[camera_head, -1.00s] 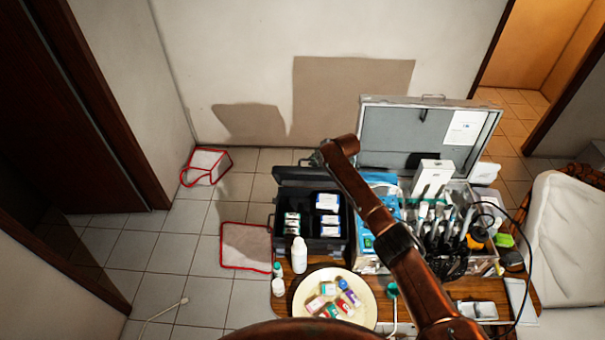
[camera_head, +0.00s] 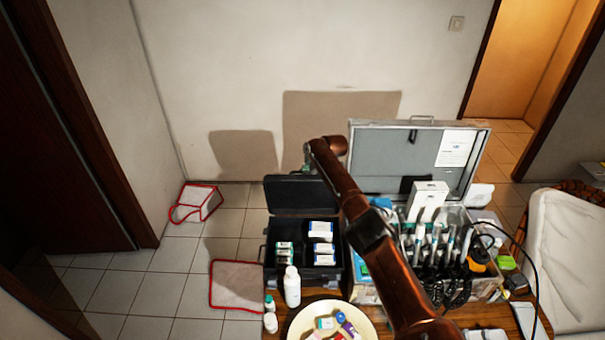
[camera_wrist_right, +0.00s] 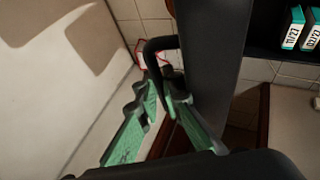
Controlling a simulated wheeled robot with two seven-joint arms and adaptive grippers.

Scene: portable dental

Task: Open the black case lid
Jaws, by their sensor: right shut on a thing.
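The black case (camera_head: 268,262) stands on the table with its lid (camera_head: 290,195) raised, its inner face showing in the head view. In the right wrist view the lid (camera_wrist_right: 210,60) runs upright past the fingers, with a black handle (camera_wrist_right: 152,50) on it. My right gripper (camera_head: 307,166) is at the lid's top edge, partly hidden by its own arm. In the wrist view the green-padded fingers of this gripper (camera_wrist_right: 162,88) are closed on the handle. My left gripper is not in view.
An open grey metal case (camera_head: 385,160) with dental tools stands right of the black case. Small boxes (camera_head: 322,246) lie inside the black case. A white bottle (camera_head: 292,288) and a cream plate (camera_head: 298,322) are in front. The floor at left is mostly clear.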

